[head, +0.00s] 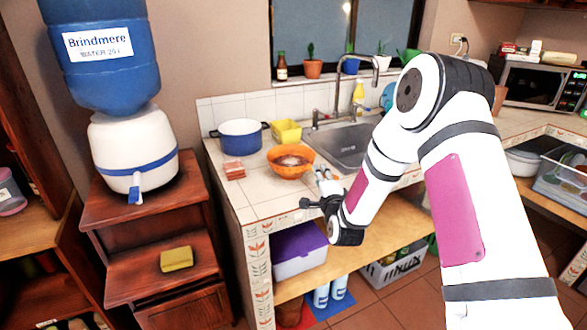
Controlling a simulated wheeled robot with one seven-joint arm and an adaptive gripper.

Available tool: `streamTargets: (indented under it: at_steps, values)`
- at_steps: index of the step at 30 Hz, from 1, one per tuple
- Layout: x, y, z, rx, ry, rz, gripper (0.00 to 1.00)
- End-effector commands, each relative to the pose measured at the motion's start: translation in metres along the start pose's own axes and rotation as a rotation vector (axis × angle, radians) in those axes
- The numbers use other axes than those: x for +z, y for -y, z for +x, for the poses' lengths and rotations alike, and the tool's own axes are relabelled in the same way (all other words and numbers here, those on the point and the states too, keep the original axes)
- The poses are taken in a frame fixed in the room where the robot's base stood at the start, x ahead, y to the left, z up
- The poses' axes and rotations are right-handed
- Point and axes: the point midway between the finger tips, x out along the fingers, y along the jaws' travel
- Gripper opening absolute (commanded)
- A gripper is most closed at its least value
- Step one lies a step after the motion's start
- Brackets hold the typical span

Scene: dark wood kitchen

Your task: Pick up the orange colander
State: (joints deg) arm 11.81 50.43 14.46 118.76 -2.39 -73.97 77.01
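The orange colander (288,170) sits upright on the tiled counter, left of the sink and near the front edge. Something pale shows inside it. My gripper (316,190) is in front of and slightly right of the colander in the picture, near the counter's front edge. Its fingers point up toward the colander's side. Small pale shapes at the fingertips make it hard to tell whether they are apart or touching anything. The gap between gripper and colander cannot be judged from this one view.
A blue pot (240,137) and a yellow container (286,131) stand behind the colander. A small reddish stack (234,170) lies to its left. The sink (345,146) and faucet (368,72) are right. A water dispenser (133,150) stands on a wooden cabinet at left.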

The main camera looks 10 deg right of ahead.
Motion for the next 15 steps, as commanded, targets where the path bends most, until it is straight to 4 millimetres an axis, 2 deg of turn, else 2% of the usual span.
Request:
streamTargets:
  at_steps: [9,15]
  values:
    - [0.004,-0.002,0.042,-0.001,0.0,0.0,0.35]
    - [0.004,-0.002,0.048,0.001,0.0,0.0,0.35]
